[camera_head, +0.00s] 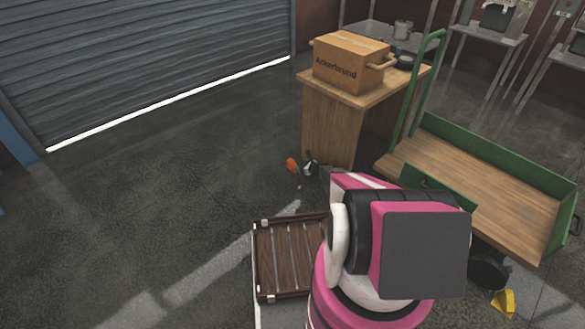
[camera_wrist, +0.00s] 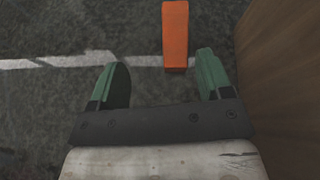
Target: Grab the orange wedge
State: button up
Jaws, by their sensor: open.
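An orange wedge (camera_wrist: 175,37) lies on the dark floor in the wrist view, ahead of my gripper and a little right of centre between the fingers. My gripper (camera_wrist: 160,78) has two green fingers, spread apart and empty. The wedge is beyond the fingertips, nearer the right finger. In the head view a small orange thing (camera_head: 292,165) shows at the end of my arm, beside the wooden desk; my arm hides part of that area.
The brown side panel in the wrist view (camera_wrist: 285,80) stands close on the right. In the head view the wooden desk (camera_head: 330,130) bears a cardboard box (camera_head: 348,65). A green-railed cart (camera_head: 480,190) stands right. The floor left is clear.

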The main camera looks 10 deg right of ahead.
aim_at(294, 165)
jog(key=f, duration=0.1)
jog(key=w+d+f+m, duration=0.1)
jog(key=shift+w+f+m+t+h, duration=0.2)
jog(key=shift+f+m+t+h, duration=0.1)
jog(key=shift+f, duration=0.1)
jog(key=x, duration=1)
jog(key=shift+w, duration=0.25)
jog(key=shift+a+r, duration=0.1)
jog(key=c, duration=1.1)
